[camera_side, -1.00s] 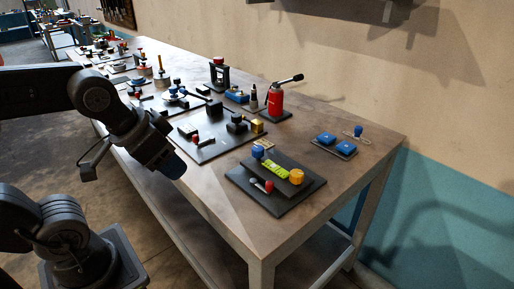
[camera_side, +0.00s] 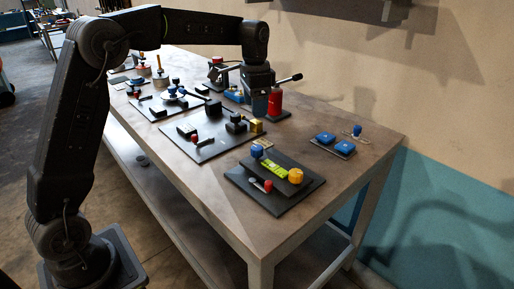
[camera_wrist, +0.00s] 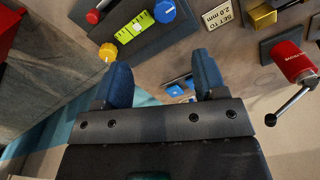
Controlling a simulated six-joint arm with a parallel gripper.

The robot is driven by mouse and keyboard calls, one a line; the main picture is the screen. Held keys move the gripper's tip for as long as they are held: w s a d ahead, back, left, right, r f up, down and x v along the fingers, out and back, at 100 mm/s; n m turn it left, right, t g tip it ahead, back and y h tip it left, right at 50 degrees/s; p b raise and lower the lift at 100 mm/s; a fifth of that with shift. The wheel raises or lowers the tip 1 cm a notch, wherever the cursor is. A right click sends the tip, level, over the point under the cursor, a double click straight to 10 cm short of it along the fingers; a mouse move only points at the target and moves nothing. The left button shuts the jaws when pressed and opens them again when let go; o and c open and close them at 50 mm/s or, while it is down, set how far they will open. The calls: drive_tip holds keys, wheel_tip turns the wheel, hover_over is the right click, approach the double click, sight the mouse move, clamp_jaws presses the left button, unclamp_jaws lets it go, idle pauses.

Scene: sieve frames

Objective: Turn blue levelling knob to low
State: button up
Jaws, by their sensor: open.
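The blue levelling knob (camera_side: 257,151) stands at the back left corner of a dark fixture plate (camera_side: 240,182) near the table's right end. In the wrist view the blue knob (camera_wrist: 164,11) is at the top edge, beyond my fingers. A yellow-green level vial (camera_side: 273,169) and a yellow knob (camera_side: 296,176) sit beside it; they also show in the wrist view as the vial (camera_wrist: 134,26) and yellow knob (camera_wrist: 108,51). My gripper (camera_side: 259,107) hangs near the red bottle, apart from the blue knob. Its two blue fingers (camera_wrist: 163,78) are open and empty.
A brass block (camera_side: 257,126) and a "SET TO 2.0 mm" sign (camera_wrist: 218,17) are nearby. Bare tabletop surrounds the fixture's front.

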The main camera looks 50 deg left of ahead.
sight(257, 148)
drive_tip(key=f, duration=0.9)
drive_tip(key=w+f, duration=0.1)
drive_tip(key=f, duration=0.4)
drive_tip(key=shift+a+f, duration=0.25)
drive_tip(key=shift+f, duration=0.1)
drive_tip(key=shift+c, duration=0.4)
drive_tip(key=c, duration=0.8)
drive_tip(key=shift+c, duration=0.2)
